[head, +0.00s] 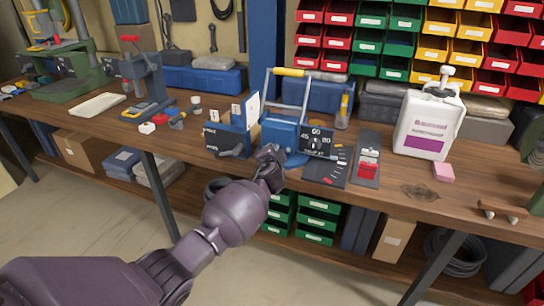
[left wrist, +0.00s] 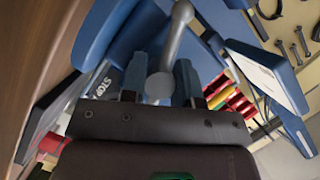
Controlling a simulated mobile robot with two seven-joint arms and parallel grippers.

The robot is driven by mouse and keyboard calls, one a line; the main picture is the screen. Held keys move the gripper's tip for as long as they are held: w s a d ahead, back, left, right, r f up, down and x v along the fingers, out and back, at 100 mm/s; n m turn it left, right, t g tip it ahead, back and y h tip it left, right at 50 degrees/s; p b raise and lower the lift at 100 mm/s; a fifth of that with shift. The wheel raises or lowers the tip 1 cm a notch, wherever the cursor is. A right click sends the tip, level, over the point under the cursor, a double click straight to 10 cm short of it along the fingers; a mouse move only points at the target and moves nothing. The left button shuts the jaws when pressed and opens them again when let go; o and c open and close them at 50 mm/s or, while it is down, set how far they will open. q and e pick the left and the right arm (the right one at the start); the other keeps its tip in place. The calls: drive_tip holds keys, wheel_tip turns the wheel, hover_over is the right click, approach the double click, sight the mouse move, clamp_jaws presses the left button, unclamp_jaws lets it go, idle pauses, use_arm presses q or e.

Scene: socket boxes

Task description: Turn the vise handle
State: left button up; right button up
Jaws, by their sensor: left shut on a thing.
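The blue vise (head: 279,133) stands near the front edge of the workbench, in the middle of the head view. My left gripper (head: 270,158) is at its front. In the left wrist view, the vise handle (left wrist: 171,48) is a grey bar with a ball at each end, in front of the blue vise body (left wrist: 128,28). The fingers of my left gripper (left wrist: 160,82) are shut on the handle, one on each side, near its lower ball end. In the head view the gripper hides most of the handle. My right gripper is not in view.
A blue device (head: 228,137) stands left of the vise, and a dial box (head: 318,142) stands close on its right. A white jug (head: 428,127) and a pink block (head: 443,172) are further right. Red, green and yellow bins (head: 395,42) hang behind.

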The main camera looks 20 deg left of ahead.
use_arm(q)
drive_tip(key=shift+s+f+m, duration=0.1)
drive_tip(key=shift+f+m, duration=0.35)
drive_tip(key=shift+m, duration=0.05)
drive_tip(key=shift+r+m+t+y+b, duration=0.15)
drive_tip(key=shift+m+t+y+b, duration=0.25)
drive_tip(key=shift+m+b, duration=0.15)
drive_tip(key=o, duration=0.7)
drive_tip(key=shift+r, duration=0.1)
drive_tip(key=shift+o, duration=1.1)
drive_tip(key=shift+r, duration=0.15)
